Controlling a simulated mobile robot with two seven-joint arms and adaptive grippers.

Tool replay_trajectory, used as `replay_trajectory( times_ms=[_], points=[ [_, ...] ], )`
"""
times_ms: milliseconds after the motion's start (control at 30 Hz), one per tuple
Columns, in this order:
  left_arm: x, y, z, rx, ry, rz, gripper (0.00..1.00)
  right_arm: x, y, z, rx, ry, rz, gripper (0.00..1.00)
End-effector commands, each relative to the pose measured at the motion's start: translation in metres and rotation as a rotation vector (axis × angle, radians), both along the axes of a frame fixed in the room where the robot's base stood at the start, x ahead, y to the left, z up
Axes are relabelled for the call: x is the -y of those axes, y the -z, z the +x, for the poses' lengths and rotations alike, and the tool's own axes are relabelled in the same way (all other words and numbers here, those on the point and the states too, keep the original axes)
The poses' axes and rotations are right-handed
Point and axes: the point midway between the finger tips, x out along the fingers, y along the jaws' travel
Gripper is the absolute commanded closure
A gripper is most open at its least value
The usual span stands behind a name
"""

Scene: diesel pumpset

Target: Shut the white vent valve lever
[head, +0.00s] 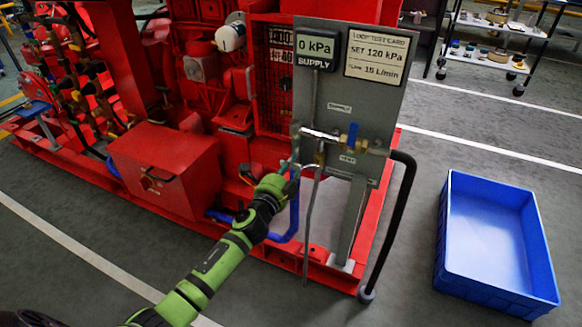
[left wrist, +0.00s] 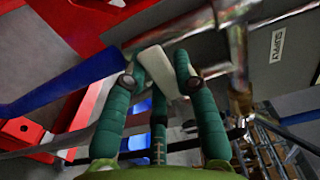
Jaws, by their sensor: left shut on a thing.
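The white lever (left wrist: 158,72) shows between the green fingers in the left wrist view, beside a metal pipe fitting. My left gripper (head: 291,166) is at the left edge of the grey panel (head: 325,95), just below the horizontal pipe, and it also shows in the left wrist view (left wrist: 155,66). It is shut on the white lever. In the head view the lever is mostly hidden by the fingers. A blue lever (head: 352,136) stands upright on the same pipe, further right, near a VENT label (head: 348,159). My right gripper is not in view.
The gauge (head: 316,47) reads 0 kPa beside a test card (head: 376,55). A black hose (head: 402,210) hangs right of the panel. The red pumpset (head: 165,165) fills the left. A blue crate (head: 447,240) stands on the floor at right; a shelf (head: 490,60) is behind.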

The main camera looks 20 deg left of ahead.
Motion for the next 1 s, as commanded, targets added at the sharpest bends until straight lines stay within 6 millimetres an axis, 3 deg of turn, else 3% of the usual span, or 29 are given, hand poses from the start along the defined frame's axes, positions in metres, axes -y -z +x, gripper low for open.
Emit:
replay_trajectory(
  times_ms=[200,233,267,300,700,867,1000],
  points=[
    [0.000,-0.004,0.001,0.007,0.001,-0.003,1.00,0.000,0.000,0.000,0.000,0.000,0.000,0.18],
    [0.000,-0.004,0.001,0.007,0.001,-0.003,0.60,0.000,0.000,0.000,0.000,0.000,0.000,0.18],
    [0.000,-0.004,0.001,0.007,0.001,-0.003,0.48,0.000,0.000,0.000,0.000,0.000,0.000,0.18],
    [0.000,-0.004,0.001,0.007,0.001,-0.003,0.46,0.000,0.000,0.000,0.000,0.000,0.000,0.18],
    [0.000,-0.001,-0.005,0.002,0.000,-0.003,0.46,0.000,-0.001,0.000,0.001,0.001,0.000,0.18],
    [-0.001,0.000,-0.027,0.000,0.001,-0.002,0.46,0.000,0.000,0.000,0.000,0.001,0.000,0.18],
    [-0.002,0.001,-0.058,0.000,0.002,-0.002,0.46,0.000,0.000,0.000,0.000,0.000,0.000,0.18]
  ],
)
